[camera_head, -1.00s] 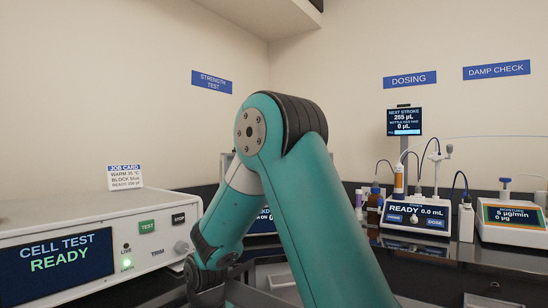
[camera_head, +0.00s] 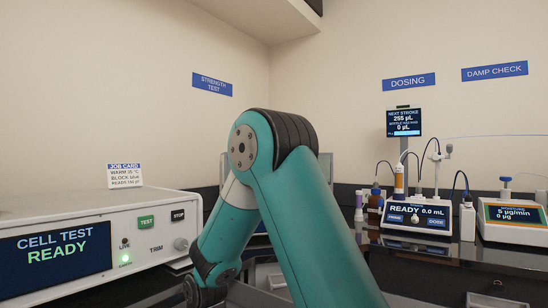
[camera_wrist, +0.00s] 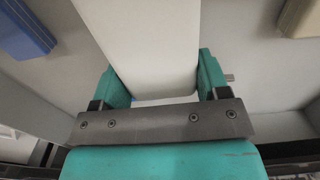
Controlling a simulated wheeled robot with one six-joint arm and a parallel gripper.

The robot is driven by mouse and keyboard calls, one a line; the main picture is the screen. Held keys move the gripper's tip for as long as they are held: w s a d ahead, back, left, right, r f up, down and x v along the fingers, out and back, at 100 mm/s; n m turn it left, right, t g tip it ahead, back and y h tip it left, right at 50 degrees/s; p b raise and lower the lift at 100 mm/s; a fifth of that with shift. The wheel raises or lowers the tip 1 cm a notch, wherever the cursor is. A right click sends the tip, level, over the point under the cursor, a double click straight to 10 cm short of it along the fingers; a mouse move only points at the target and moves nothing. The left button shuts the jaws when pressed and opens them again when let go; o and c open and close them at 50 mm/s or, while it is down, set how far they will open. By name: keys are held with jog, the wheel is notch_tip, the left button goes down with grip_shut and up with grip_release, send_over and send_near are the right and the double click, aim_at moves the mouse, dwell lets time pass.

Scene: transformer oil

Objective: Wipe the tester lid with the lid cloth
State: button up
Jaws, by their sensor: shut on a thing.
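In the wrist view my gripper (camera_wrist: 160,76) has its two teal fingers on either side of a long, pale, smooth thing (camera_wrist: 150,35) and is shut on it. The pale thing runs up out of the picture; I cannot tell whether it is the lid cloth. The tester (camera_head: 95,235) is the white box at the left of the head view, its screen reading CELL TEST READY. Its flat pale top shows, but I cannot make out a separate lid. In the head view my gripper is out of sight, below my teal arm.
In the wrist view a blue thing (camera_wrist: 25,32) lies at upper left and a beige thing (camera_wrist: 300,17) at upper right, on a grey surface. In the head view the dosing unit (camera_head: 417,217), several bottles and the damp checker (camera_head: 512,220) stand at right. A job card (camera_head: 125,175) stands on the tester.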

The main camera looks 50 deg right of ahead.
jog(key=shift+f+b, duration=1.4)
jog(key=shift+f, duration=1.05)
jog(key=o, duration=1)
jog(key=shift+r, duration=0.15)
jog(key=shift+o, duration=0.2)
jog(key=shift+r+p, duration=0.3)
jog(key=shift+p, duration=0.3)
jog(key=c, duration=1)
notch_tip(320, 180, up, 6)
jog(key=p, duration=0.6)
